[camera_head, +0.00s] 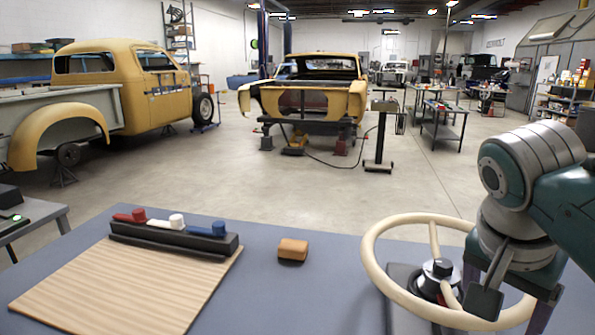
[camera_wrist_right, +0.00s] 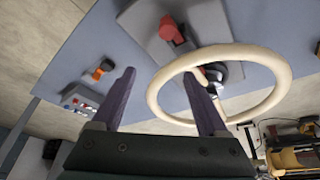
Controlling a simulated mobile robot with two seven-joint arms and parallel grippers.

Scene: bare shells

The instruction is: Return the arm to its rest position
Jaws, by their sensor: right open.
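My right arm comes in from the right in the head view, and its gripper (camera_head: 512,300) hangs over the right part of a cream steering wheel (camera_head: 372,262). In the right wrist view the two purple fingers (camera_wrist_right: 160,74) are spread wide with nothing held between them. The steering wheel (camera_wrist_right: 283,72) lies beyond them there, and one finger covers part of its rim. I cannot tell whether a finger touches the rim. My left gripper and arm are not in view.
On the blue-grey table (camera_head: 300,315) are an orange-brown block (camera_head: 293,249), a wooden board (camera_head: 110,290) and a dark rack (camera_head: 170,238) with red, white and blue pieces. A grey plate with a red part (camera_wrist_right: 172,30) is beside the wheel. Vehicles stand farther back.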

